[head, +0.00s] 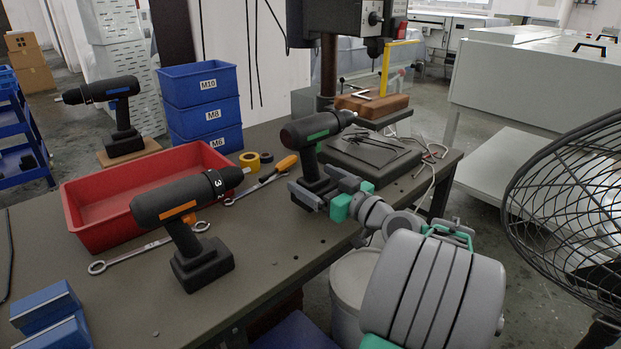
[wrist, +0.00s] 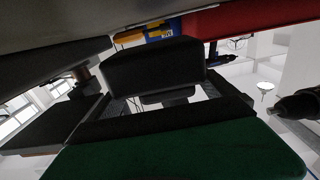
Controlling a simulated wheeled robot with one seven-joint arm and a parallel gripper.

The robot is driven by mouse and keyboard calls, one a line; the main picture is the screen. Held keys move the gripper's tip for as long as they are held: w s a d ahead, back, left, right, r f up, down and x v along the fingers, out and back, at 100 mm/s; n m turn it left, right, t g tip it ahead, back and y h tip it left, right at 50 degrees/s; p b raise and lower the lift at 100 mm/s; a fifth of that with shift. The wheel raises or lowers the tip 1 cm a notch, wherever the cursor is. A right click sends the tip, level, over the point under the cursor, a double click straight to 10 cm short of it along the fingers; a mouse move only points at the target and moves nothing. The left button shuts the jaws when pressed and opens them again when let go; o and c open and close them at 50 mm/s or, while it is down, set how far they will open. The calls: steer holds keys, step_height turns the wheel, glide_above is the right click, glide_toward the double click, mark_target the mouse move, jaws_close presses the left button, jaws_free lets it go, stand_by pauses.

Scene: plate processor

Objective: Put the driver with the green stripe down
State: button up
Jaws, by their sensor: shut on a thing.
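The driver with the green stripe (head: 316,131) is dark and upright, with its chuck pointing right and away, over the right part of the bench. My gripper (head: 318,186) is shut on it low down, around the handle near the battery base. I cannot tell whether the base touches the bench. The fingers hide part of the handle and base.
An orange-striped driver (head: 182,200) stands on the workbench (head: 280,260) in front of a red tray (head: 90,225). A blue-striped driver (head: 108,92) stands behind. Wrenches, a screwdriver (head: 287,164) and tape (head: 249,160) lie left of my gripper. A drill press (head: 330,60) stands behind; a fan (head: 570,200) is right.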

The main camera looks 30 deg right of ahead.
steer(key=shift+w+d+f, duration=0.15)
steer(key=shift+f, duration=0.1)
steer(key=f+b, duration=0.2)
steer(key=shift+w+d+f, duration=0.1)
steer(key=shift+w+f, duration=0.1)
steer(key=shift+f, duration=0.15)
steer(key=shift+f, duration=0.15)
steer(key=o, duration=1.7)
steer(key=shift+p, duration=0.4)
